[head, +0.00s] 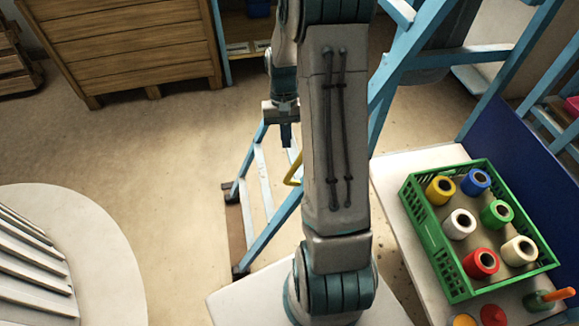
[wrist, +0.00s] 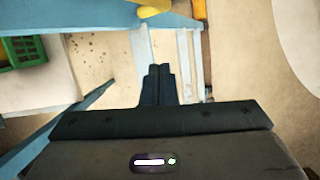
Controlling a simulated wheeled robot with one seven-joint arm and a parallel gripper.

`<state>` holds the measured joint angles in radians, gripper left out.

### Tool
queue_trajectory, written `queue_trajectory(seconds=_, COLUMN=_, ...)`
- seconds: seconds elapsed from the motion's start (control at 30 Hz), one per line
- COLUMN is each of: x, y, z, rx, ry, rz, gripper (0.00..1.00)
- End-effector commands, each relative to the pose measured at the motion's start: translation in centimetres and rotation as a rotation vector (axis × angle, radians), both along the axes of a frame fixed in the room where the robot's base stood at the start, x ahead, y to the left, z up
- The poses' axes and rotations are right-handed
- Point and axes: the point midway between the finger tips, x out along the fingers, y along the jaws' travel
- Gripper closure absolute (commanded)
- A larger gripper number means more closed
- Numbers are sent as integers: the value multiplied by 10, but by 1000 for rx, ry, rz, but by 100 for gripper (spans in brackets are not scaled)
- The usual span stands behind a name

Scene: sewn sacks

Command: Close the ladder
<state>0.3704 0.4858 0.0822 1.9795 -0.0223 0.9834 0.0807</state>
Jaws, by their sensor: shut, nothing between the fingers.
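The ladder has light blue rails and pale treads (head: 264,182). Its lower part stands on the floor, left of my arm, on dark feet. A blue rail (head: 268,238) slants up behind my arm, roughly in line with blue framing (head: 402,62) at upper right; my arm hides the join. A yellow bar (head: 293,170) shows by the ladder and my arm. In the wrist view, pale ladder strips (wrist: 188,62) lie beyond my fingers. My gripper (head: 287,138) is shut and empty, pointing down over the ladder's lower part; the fingers (wrist: 158,84) are together. I cannot tell whether they touch it.
A white table (head: 391,190) on the right bears a green crate (head: 436,238) of coloured spools. A wooden crate (head: 130,45) is at the back. Bare floor (head: 160,160) lies left of the ladder.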

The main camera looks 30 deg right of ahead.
Motion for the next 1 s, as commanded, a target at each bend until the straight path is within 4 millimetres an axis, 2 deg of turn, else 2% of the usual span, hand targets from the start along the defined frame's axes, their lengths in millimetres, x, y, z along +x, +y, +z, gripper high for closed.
queue_trajectory(seconds=0.1, x=-9, y=3, z=-27, rx=2, ry=5, rz=0, gripper=100)
queue_trajectory(seconds=0.27, x=-19, y=7, z=-58, rx=1, ry=5, rz=-1, gripper=100)
queue_trajectory(seconds=0.4, x=-37, y=14, z=-57, rx=0, ry=0, rz=-1, gripper=100)
queue_trajectory(seconds=0.53, x=-48, y=18, z=-59, rx=0, ry=0, rz=0, gripper=100)
queue_trajectory(seconds=1.0, x=-53, y=18, z=-60, rx=-1, ry=-1, rz=-1, gripper=100)
